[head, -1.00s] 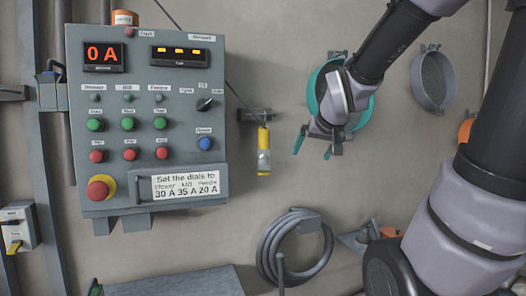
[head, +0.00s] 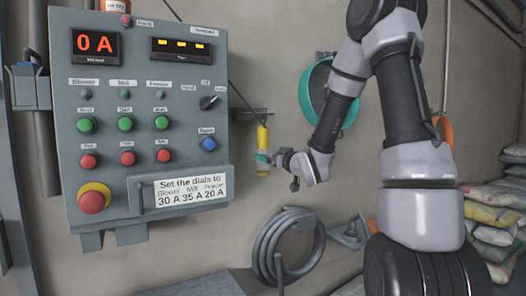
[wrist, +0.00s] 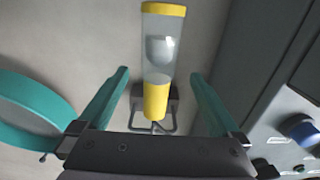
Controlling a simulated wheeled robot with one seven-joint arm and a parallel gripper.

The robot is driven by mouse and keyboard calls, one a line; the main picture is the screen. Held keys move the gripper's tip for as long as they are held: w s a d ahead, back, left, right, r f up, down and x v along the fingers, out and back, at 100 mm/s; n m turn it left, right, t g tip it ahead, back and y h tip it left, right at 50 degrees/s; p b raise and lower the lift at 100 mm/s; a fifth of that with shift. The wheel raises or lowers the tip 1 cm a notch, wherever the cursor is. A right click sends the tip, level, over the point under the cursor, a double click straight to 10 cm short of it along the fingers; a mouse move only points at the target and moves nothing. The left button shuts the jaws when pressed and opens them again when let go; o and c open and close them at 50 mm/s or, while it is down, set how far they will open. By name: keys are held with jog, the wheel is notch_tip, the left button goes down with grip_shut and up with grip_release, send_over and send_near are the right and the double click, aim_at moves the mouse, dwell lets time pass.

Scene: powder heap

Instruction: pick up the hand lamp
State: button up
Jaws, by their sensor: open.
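The hand lamp (head: 263,139) hangs upright from a dark wall bracket, right of the control panel. It has yellow ends and a clear middle. My gripper (head: 263,158) is at the lamp's lower part in the head view, coming from the right. In the wrist view the lamp (wrist: 160,60) appears between the two spread teal fingers of my gripper (wrist: 160,78), with a visible gap on each side. The fingers are open and not closed on it. In the head view the fingers hide part of the lamp's lower half.
The grey control panel (head: 150,60) stands close on the left, with a blue button (wrist: 300,130) near my gripper. A teal ring (head: 304,100) is on the wall to the right. A coiled hose (head: 262,250) hangs below. Sacks (head: 495,215) are stacked at far right.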

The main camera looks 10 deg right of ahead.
aim_at(260, 142)
jog(key=x, duration=0.8)
jog(key=shift+w+d, duration=0.1)
jog(key=shift+w, duration=0.05)
grip_shut()
jog(key=shift+r, duration=0.6)
notch_tip(260, 142, up, 3)
jog(key=shift+f, duration=0.25)
jog(key=s+d, duration=1.1)
jog(key=s, duration=0.2)
jog(key=shift+s+d, duration=0.35)
jog(key=shift+s, duration=0.05)
